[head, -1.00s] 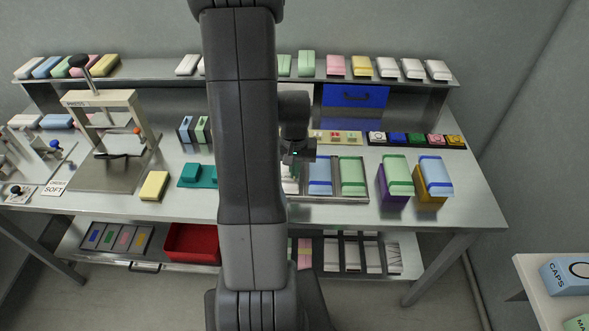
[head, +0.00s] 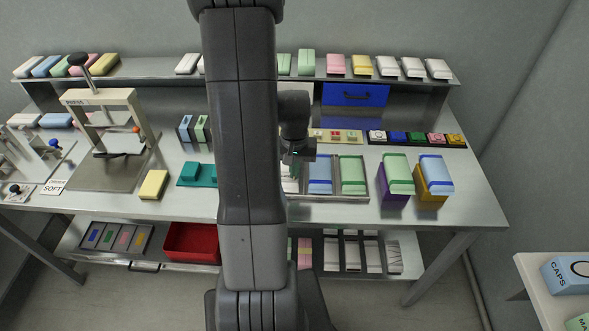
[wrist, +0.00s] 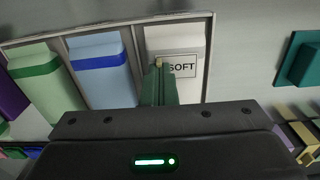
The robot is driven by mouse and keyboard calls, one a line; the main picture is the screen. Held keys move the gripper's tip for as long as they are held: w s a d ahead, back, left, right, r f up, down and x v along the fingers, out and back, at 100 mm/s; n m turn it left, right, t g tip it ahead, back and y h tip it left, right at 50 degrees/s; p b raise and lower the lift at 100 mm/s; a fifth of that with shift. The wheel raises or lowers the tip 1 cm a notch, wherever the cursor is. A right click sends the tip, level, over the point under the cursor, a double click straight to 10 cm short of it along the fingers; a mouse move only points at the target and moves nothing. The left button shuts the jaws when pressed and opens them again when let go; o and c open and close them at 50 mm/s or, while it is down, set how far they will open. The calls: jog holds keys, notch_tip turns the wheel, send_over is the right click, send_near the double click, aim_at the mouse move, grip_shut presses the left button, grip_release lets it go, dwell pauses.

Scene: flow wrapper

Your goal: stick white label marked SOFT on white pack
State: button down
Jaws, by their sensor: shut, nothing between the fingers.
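The white pack (wrist: 177,38) lies in the right-hand compartment of a metal tray in the wrist view. The white label marked SOFT (wrist: 184,67) lies on its top face. My gripper (wrist: 158,64) is shut and empty, its green fingers over the pack beside the label's left part and hiding some of it. In the head view my gripper (head: 294,157) is above the tray's left end, and my arm hides most of the white pack (head: 290,184).
The metal tray (head: 338,198) also holds a blue-banded pack (head: 320,175) and a green pack (head: 352,175). Purple and orange boxes with packs stand to its right. A teal block (head: 198,174), a yellow pack (head: 153,185) and a press (head: 102,99) are to the left.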

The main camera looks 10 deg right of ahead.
dwell(0.3)
jog(key=c, duration=1.6)
grip_release()
jog(key=shift+f, duration=0.1)
jog(key=shift+c, duration=0.2)
notch_tip(320, 180, up, 14)
notch_tip(320, 180, down, 14)
jog(key=shift+r, duration=0.1)
